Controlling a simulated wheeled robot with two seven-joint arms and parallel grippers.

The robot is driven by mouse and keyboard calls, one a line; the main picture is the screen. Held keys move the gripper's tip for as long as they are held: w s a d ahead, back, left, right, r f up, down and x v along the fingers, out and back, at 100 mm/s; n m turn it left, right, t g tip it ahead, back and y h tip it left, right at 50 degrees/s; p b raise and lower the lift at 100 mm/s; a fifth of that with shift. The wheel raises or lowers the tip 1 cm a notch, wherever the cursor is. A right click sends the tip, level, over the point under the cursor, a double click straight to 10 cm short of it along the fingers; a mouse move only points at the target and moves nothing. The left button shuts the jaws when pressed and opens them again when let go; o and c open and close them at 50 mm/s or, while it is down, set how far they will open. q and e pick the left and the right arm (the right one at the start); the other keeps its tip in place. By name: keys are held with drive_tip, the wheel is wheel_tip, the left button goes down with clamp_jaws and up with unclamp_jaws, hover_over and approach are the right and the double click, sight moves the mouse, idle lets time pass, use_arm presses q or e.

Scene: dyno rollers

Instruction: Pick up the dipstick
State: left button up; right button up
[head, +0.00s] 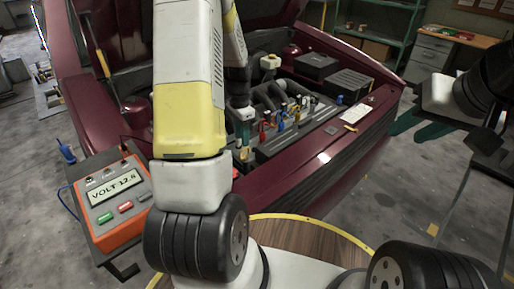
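The dipstick cannot be told apart for sure. Several small coloured handles, among them a red one (262,132) and a blue one (280,124), stand in the open engine bay (320,137). My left arm crosses the middle of the view, and my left gripper (242,135) points down at the left side of the bay, left of the red handle. Its fingertips are small and partly hidden, so its opening and any hold are unclear. My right gripper (418,128) is out to the right of the car, with its teal fingers apart and nothing seen between them.
An orange voltmeter (115,205) reading VOLT 12.6 sits on a dark stand at the left. The maroon car front (300,165) lies ahead, its raised hood behind my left arm. A round wooden tabletop (310,240) is close in front. Green shelves and a desk stand behind.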

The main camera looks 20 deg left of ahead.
sight(240, 153)
use_arm(q)
drive_tip(key=f, duration=0.6)
drive_tip(key=a+f, duration=0.1)
drive_tip(key=f, duration=0.2)
drive_tip(key=shift+w, duration=0.1)
drive_tip(key=shift+c, duration=0.4)
clamp_jaws()
idle(0.9)
